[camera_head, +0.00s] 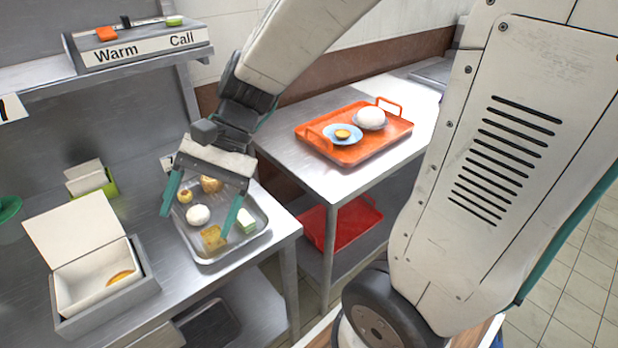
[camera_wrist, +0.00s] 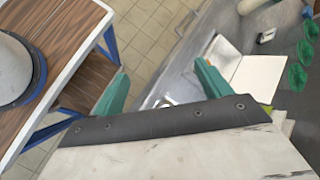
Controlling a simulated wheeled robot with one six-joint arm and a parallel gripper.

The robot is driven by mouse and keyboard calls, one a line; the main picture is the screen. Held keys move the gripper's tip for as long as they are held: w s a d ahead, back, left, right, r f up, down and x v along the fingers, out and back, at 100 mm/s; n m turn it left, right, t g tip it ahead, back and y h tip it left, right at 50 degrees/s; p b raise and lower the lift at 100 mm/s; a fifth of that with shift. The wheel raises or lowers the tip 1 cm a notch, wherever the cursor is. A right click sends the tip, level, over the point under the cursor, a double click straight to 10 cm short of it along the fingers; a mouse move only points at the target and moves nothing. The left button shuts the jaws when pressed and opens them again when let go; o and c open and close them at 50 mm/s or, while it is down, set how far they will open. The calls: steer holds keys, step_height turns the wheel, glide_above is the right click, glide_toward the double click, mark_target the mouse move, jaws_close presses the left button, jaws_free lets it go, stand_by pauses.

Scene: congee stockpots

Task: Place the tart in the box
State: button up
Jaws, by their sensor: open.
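My gripper (camera_head: 198,216) is open and empty over the metal tray (camera_head: 252,243) on the left counter; it also shows in the wrist view (camera_wrist: 162,88). In the tray are a small tart-like pastry (camera_head: 184,196), a golden bun (camera_head: 211,184), a white bun (camera_head: 198,215), a yellow piece (camera_head: 213,238) and a green-and-white block (camera_head: 245,221). The open white box (camera_head: 85,289) stands at lower left with an orange-yellow piece (camera_head: 120,277) inside. Its lid (camera_head: 75,228) is raised.
An orange tray (camera_head: 372,154) with the plate and a white bun (camera_head: 370,117) is on the separate table (camera_head: 285,148) behind. A shelf with a "Warm / Call" sign box (camera_head: 140,45) overhangs the counter. A green holder with cards (camera_head: 88,180) stands near the wall.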

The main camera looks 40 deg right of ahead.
steer(key=s+d+r+n+t+h, duration=0.3)
steer(key=s+d+r+n+h, duration=0.2)
steer(key=d, duration=0.8)
steer(key=shift+s+d+n+t+h, duration=0.25)
steer(key=shift+s+n+h, duration=1.35)
steer(key=shift+s, duration=1.2)
